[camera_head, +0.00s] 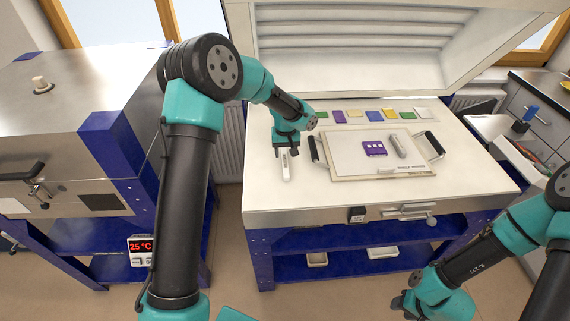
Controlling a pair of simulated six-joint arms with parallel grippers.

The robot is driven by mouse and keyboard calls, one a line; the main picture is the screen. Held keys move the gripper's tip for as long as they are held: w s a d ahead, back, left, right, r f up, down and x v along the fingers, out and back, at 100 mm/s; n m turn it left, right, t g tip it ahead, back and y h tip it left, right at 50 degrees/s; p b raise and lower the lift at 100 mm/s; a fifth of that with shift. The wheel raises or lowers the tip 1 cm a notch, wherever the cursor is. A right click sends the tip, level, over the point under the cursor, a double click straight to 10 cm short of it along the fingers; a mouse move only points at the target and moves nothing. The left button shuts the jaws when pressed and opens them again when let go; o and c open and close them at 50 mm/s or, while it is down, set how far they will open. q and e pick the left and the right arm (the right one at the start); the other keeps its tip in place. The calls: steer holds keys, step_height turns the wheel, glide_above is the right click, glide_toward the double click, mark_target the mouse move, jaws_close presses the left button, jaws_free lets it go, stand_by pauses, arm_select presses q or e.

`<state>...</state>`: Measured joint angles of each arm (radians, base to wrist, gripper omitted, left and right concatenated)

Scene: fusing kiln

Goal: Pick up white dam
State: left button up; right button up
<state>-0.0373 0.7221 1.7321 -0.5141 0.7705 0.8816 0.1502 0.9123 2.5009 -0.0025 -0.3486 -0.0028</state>
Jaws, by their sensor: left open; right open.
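A white bar (286,172), which looks like the white dam, lies on the pale kiln bed (330,197) at its left side, pointing towards the front edge. My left gripper (285,152) is open at the bar's far end, with its fingers pointing down. The gripper hides part of that end, and I cannot tell whether the fingers touch the bar. A grey bar (398,146) lies on a white board (345,153) further right. My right gripper (401,306) is open and empty at the bottom of the view, in front of the kiln and away from the bed.
The board has black handles (434,144) at its sides and carries a purple tile (374,149). Several coloured glass pieces (373,115) lie in a row behind it. The raised kiln lid (370,65) stands at the back. The bed's front strip is clear.

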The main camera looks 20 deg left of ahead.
mark_target(285, 161)
arm_select(q)
steer(key=shift+f, duration=0.1)
steer(key=shift+a+f, duration=0.1)
steer(key=shift+f, duration=2.45)
steer(key=shift+c, duration=0.2)
jaws_close()
steer(key=shift+r, duration=0.1)
